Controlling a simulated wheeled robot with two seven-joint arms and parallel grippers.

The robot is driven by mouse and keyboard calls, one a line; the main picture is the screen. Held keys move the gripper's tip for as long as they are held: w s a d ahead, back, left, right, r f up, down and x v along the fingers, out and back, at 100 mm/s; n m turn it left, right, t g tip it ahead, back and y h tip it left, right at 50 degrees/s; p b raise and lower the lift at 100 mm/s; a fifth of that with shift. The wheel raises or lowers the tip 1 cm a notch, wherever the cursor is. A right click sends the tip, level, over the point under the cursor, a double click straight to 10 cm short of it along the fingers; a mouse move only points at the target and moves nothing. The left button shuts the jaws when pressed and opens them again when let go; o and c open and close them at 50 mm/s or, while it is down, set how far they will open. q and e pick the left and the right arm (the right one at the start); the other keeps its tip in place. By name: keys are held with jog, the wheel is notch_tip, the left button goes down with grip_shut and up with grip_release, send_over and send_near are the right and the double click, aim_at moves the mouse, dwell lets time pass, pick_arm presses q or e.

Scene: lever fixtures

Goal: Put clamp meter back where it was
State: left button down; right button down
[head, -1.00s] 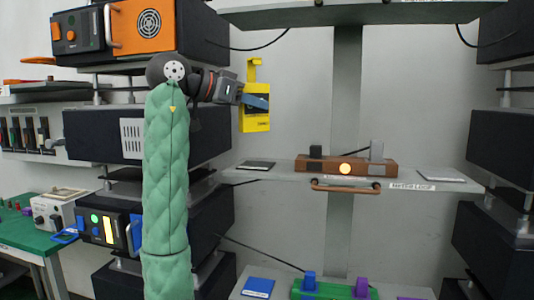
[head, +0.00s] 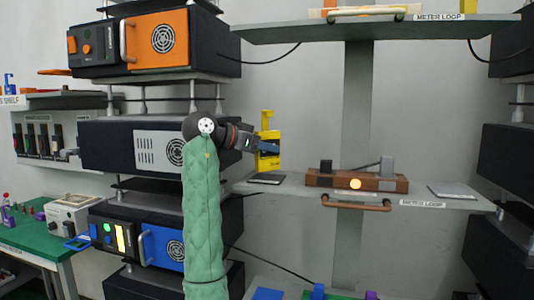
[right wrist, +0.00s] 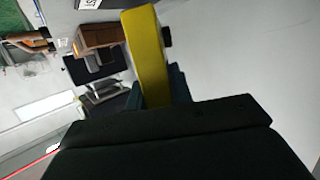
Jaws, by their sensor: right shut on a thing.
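The yellow clamp meter (head: 266,162) hangs upright at the left end of the middle shelf (head: 415,194), its hook-shaped jaw on top. My right gripper (head: 268,147) is shut on its body from the left. The meter's lower end shows just above a dark flat pad (head: 265,179) on that shelf; I cannot tell whether they touch. In the right wrist view the meter (right wrist: 147,50) stands out between the fingers, its face turned away. My left gripper is out of view.
A brown fixture (head: 330,181) with a lit orange button and grey blocks stands right of the meter. A brown handle (head: 357,205) juts below the shelf edge. A pale pad (head: 455,191) lies at the right end. An upper shelf (head: 400,30) overhangs; dark equipment racks (head: 105,147) stand left.

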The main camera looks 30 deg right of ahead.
notch_tip(320, 180, down, 2)
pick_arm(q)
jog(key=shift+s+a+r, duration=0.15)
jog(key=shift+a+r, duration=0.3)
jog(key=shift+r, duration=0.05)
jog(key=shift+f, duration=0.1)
pick_arm(e)
jog(key=c, duration=1.3)
grip_release()
jog(key=shift+f, duration=0.1)
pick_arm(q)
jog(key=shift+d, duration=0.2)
pick_arm(e)
jog(key=shift+o, duration=0.2)
